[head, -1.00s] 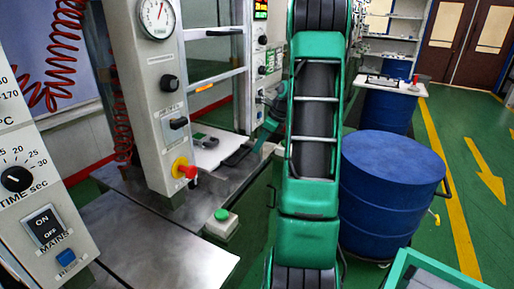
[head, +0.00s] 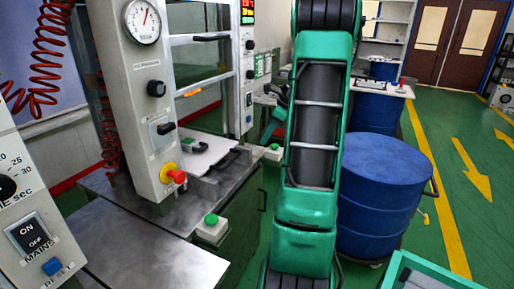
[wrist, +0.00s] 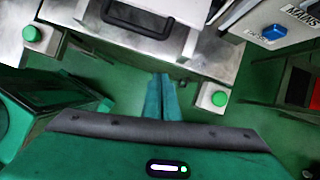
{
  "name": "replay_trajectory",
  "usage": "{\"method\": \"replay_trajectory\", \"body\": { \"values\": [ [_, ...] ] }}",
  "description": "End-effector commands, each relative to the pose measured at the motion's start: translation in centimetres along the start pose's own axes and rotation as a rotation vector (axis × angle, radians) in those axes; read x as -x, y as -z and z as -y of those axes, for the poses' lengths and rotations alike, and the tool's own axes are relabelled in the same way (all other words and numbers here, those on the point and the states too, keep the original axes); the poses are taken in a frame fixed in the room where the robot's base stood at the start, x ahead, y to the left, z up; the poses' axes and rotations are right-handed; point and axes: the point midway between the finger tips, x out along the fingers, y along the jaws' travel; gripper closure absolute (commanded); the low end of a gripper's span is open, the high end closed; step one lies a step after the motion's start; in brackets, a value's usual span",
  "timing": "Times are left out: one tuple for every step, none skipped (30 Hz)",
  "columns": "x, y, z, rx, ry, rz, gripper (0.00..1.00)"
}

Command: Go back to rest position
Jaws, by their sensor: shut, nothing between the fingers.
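My gripper (wrist: 158,97) shows in the wrist view as two teal fingers, closed together and empty. A white plate (head: 222,158) with a dark handle lies on the machine's metal bed, left of my arm. In the wrist view a black handle (wrist: 140,22) lies on metal, ahead of the fingers and apart from them.
A green button box (head: 211,228) is at the bench corner; another button (wrist: 220,98) is close right of the fingers in the wrist view. A control column with a red knob (head: 174,177) stands left. A blue drum (head: 380,205) stands right of my arm. Floor at far right is clear.

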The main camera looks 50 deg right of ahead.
Motion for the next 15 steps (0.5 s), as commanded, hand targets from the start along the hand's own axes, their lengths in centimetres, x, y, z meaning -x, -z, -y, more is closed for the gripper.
{"method": "replay_trajectory", "body": {
  "values": [
    [0.7,0.1,0.1,-0.001,0.003,0.0,1.0],
    [1.0,0.1,0.1,-0.001,0.002,-0.001,1.0],
    [1.3,0.1,0.1,-0.001,0.002,0.0,1.0],
    [1.5,0.0,0.0,-0.001,0.001,0.0,1.0],
    [1.7,0.0,0.0,-0.001,0.001,0.0,1.0],
    [1.9,0.1,0.0,-0.001,0.001,0.0,1.0],
    [2.0,0.1,0.0,-0.001,0.001,-0.001,1.0],
    [2.0,0.1,0.0,-0.002,0.001,-0.001,1.0],
    [2.1,0.1,0.0,-0.002,0.0,-0.001,1.0],
    [2.1,0.1,0.0,-0.002,0.0,-0.001,1.0],
    [2.1,0.1,0.0,-0.002,0.0,-0.001,1.0],
    [2.1,0.1,0.0,-0.002,0.0,-0.001,1.0],
    [2.1,0.1,0.0,-0.002,0.0,-0.001,1.0],
    [2.1,0.1,0.0,-0.001,0.0,-0.001,1.0],
    [2.0,0.0,-0.1,0.003,0.0,-0.003,1.0]
  ]
}}
